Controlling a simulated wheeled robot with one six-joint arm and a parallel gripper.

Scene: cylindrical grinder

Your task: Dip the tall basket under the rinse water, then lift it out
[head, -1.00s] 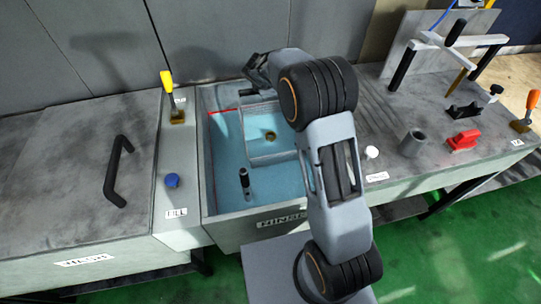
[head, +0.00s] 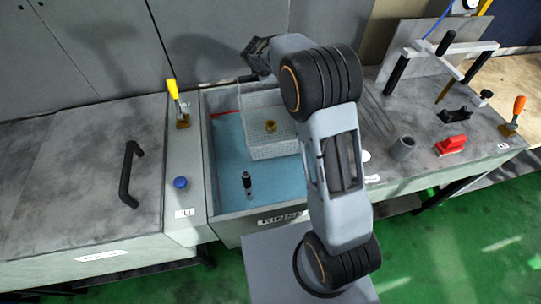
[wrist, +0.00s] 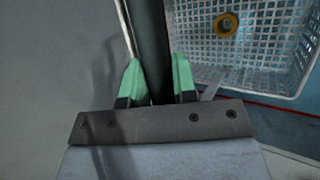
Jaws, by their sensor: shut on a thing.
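The tall basket (head: 285,151) is a pale mesh box with a brass ring-like part (head: 270,127) inside. It hangs in the rear right of the rinse tank (head: 207,165), with its mesh walls above the blue water (head: 228,150). I cannot tell whether its bottom still touches the water. My gripper (head: 257,58) is behind the tank, partly hidden by my arm. In the wrist view my green fingertips (wrist: 158,82) are shut on the dark basket handle (wrist: 152,35). The basket (wrist: 285,50) hangs to the right there, cut by the frame.
A black upright piece (head: 247,182) stands in the tank's front left. A yellow-handled lever (head: 175,95) and blue knob (head: 180,182) are left of the tank. A grey wall is close behind.

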